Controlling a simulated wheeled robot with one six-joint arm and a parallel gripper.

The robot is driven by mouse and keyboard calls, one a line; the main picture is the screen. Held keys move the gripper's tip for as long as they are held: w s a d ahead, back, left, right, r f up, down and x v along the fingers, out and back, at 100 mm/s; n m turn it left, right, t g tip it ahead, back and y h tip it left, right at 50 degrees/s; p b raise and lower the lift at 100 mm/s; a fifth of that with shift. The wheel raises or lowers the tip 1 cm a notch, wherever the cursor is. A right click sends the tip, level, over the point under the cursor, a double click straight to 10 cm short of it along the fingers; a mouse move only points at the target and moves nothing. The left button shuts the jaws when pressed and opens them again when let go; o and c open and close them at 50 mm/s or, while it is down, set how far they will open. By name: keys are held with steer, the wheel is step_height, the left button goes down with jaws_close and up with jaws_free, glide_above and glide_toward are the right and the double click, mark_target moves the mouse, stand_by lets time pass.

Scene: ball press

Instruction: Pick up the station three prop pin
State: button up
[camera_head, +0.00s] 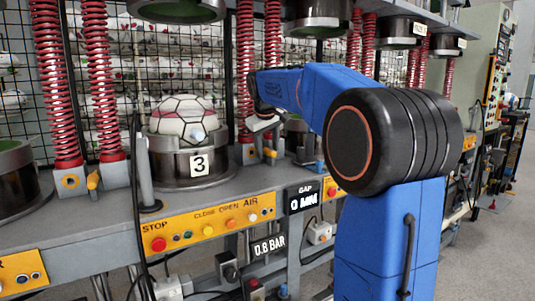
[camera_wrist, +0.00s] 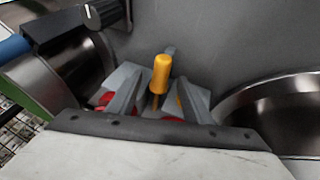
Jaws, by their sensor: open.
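The prop pin (camera_wrist: 161,72) is a short yellow-orange grip on a thinner stem in the wrist view. In the head view a yellow pin (camera_head: 270,153) sits at the right of station three, just below my gripper (camera_head: 264,124). In the wrist view my gripper (camera_wrist: 158,88) is open, with a grey finger on each side of the pin's stem. Contact with the pin cannot be told. Station three (camera_head: 192,165) is a dark metal ring mould labelled 3, with a white and red ball (camera_head: 186,117) in it. The pin's lower end is hidden.
Another yellow pin (camera_head: 93,181) stands left of station three. Red springs (camera_head: 245,70) on posts rise beside the moulds. A yellow button panel (camera_head: 205,228) runs along the bench front. A dark knob (camera_wrist: 104,14) is close at the upper left of the wrist view.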

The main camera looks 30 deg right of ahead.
steer(key=shift+c, duration=0.7)
jaws_close()
step_height(320, 180, up, 10)
glide_toward(268, 151)
steer(key=shift+s+d+r, duration=0.75)
steer(key=shift+s+d, duration=0.05)
steer(key=shift+s, duration=0.15)
steer(key=shift+s+d+r, duration=0.75)
steer(key=shift+s+d, duration=0.05)
steer(key=shift+s, duration=0.2)
steer(key=shift+f, duration=0.1)
